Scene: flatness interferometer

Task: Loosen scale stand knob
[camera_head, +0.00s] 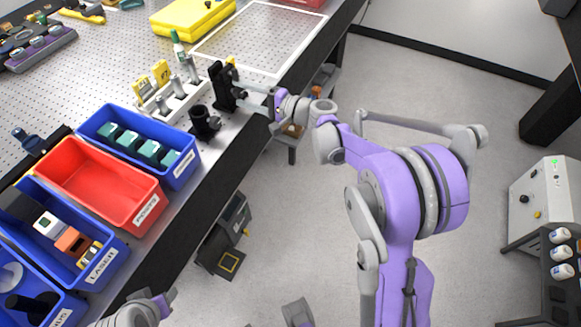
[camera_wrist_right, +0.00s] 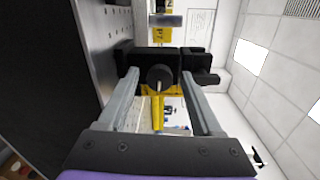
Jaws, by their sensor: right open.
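The black scale stand (camera_head: 220,86) stands upright near the front edge of the perforated table. In the right wrist view, its dark round knob (camera_wrist_right: 159,78) faces the camera, with the black stand body (camera_wrist_right: 190,62) behind it. My right gripper (camera_head: 246,94) reaches in from the right at the stand. It is open, and in the right wrist view its two grey fingers (camera_wrist_right: 160,88) lie on either side of the knob, with gaps visible. Contact cannot be made out. Part of my left arm's end (camera_head: 150,306) shows at the bottom edge; its fingers cannot be made out.
A black round holder (camera_head: 205,124) stands close in front of the stand. A white rack (camera_head: 176,102) with yellow tags is to its left. Blue bins (camera_head: 182,175) and a red bin (camera_head: 140,217) line the front edge.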

